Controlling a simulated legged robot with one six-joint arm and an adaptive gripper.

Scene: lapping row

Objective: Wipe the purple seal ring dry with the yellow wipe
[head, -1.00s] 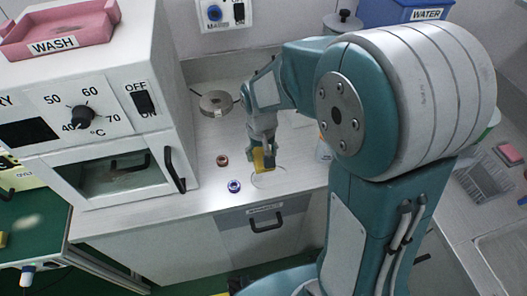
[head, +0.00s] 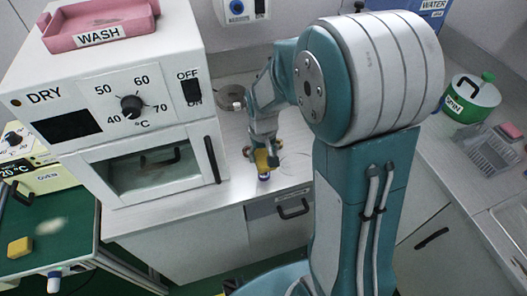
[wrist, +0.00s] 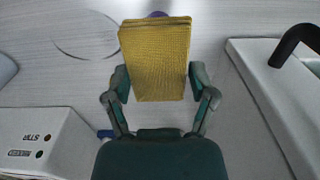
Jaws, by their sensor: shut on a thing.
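My gripper (head: 263,156) is shut on the yellow wipe (wrist: 155,58), a folded textured cloth that sits between both fingers in the wrist view. In the head view the yellow wipe (head: 262,160) is low over the white counter. The purple seal ring (head: 264,177) lies just below the wipe in the head view. In the wrist view only a sliver of the purple seal ring (wrist: 157,14) shows past the far edge of the wipe. The rest of it is hidden, and I cannot tell if the two touch.
A white dryer (head: 130,100) with a pink wash tray (head: 100,22) on top stands left of my gripper. A brown ring (head: 247,151) lies close by on the counter.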

